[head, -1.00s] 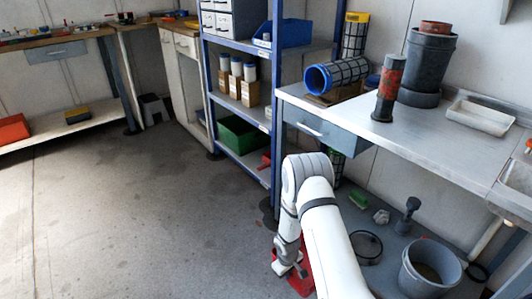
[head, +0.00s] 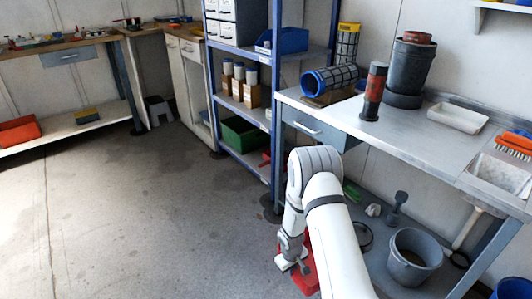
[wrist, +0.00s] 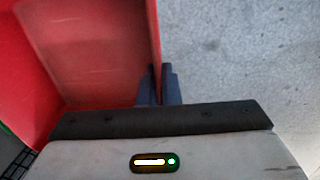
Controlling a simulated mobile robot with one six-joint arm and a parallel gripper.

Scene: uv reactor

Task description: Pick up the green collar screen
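My gripper (wrist: 159,88) has its two dark fingers close together on either side of the thin wall of a red bin (wrist: 85,50). In the head view my gripper (head: 291,264) is low, beside the red bin (head: 308,270), partly covered by my arm. The green collar screen is not clearly visible in the head view; my arm covers the space under the bench's left end. A black grid surface (wrist: 17,165) with a thin green edge shows at the lower left of the wrist view, perhaps part of that screen.
The bench (head: 400,135) carries a blue-collared screen (head: 328,80), a yellow-collared screen (head: 347,42), a red-and-dark cylinder (head: 374,92) and a white tray (head: 458,117). A grey bucket (head: 413,258) stands below. The floor (head: 150,220) at left is clear.

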